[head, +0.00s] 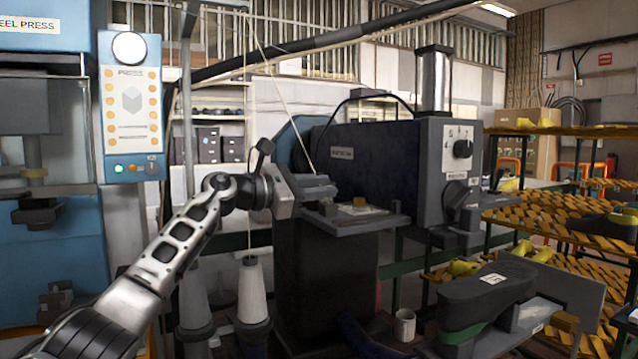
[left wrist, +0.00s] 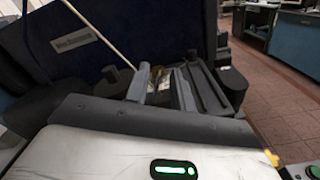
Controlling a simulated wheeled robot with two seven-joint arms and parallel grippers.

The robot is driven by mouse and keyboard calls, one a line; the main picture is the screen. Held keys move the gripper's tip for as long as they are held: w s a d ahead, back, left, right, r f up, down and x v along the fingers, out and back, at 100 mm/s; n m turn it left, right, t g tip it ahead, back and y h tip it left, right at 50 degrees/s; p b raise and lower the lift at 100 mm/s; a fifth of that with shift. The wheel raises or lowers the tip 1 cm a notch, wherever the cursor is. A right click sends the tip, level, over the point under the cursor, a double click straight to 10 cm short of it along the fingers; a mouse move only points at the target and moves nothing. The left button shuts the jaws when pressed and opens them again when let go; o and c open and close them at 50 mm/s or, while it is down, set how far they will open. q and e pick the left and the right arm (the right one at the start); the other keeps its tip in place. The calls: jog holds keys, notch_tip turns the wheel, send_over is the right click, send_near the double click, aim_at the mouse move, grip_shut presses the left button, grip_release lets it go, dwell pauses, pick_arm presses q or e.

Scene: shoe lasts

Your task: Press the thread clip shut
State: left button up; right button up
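My left gripper (head: 318,188) reaches in from the left, over the small plate (head: 372,222) at the front of the dark machine. In the left wrist view the gripper (left wrist: 163,88) shows two fingers with a gap between them, so it is open. A pale thread (left wrist: 100,35) slants down and ends visually beside the left finger. A small brass-coloured piece (head: 358,203) stands on the plate just right of the fingertips. I cannot make out the thread clip clearly; it may be hidden by the fingers. My right gripper is not in view.
The dark machine body (head: 375,155) stands close behind the gripper. A white mug (head: 404,325) and a dark shoe form (head: 487,292) are at the lower right. Racks (head: 560,190) fill the right side.

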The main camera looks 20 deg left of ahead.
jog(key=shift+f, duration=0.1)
pick_arm(q)
grip_shut()
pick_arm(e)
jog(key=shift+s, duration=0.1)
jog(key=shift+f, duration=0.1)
